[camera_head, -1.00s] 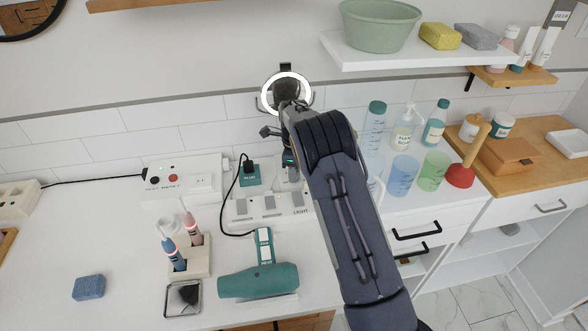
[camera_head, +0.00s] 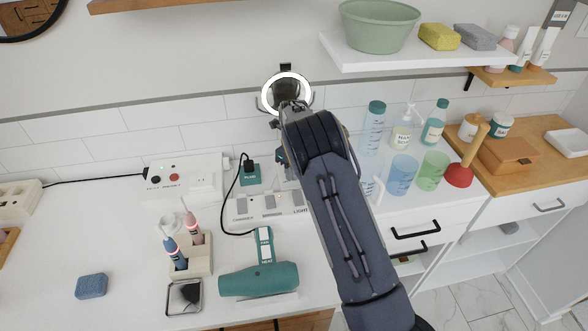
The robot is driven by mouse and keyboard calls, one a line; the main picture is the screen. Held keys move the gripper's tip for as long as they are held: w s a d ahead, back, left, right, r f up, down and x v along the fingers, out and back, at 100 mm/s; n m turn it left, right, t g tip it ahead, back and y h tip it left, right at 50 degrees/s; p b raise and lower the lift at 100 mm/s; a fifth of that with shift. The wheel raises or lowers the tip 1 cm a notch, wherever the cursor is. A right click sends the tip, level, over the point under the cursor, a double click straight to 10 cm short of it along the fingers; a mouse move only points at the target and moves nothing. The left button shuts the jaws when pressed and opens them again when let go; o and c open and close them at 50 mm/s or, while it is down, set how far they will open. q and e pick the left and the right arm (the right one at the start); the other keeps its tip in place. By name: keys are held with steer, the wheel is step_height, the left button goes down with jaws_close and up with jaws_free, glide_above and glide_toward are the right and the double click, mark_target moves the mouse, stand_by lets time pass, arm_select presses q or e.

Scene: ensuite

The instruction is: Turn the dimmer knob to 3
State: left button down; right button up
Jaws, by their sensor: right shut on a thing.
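My right arm rises from the bottom right, and its wrist stands in front of the wall below the lit ring mirror (camera_head: 285,92). My right gripper (camera_head: 282,157) shows only as a small dark part at the left edge of the arm, above the power strip; its fingertips are mostly hidden behind my own arm. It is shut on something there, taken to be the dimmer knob. The knob, its scale and its setting are hidden. The ring around the mirror glows white. My left gripper is not in view.
A white switched power strip (camera_head: 265,207) with a green plug (camera_head: 250,174) lies by the arm. A hair dryer (camera_head: 260,279), a toothbrush holder (camera_head: 192,258) and an outlet box (camera_head: 185,177) stand left. Cups and bottles, including a blue cup (camera_head: 401,175), stand close right.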

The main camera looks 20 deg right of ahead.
steer(key=shift+r, duration=0.1)
steer(key=o, duration=1)
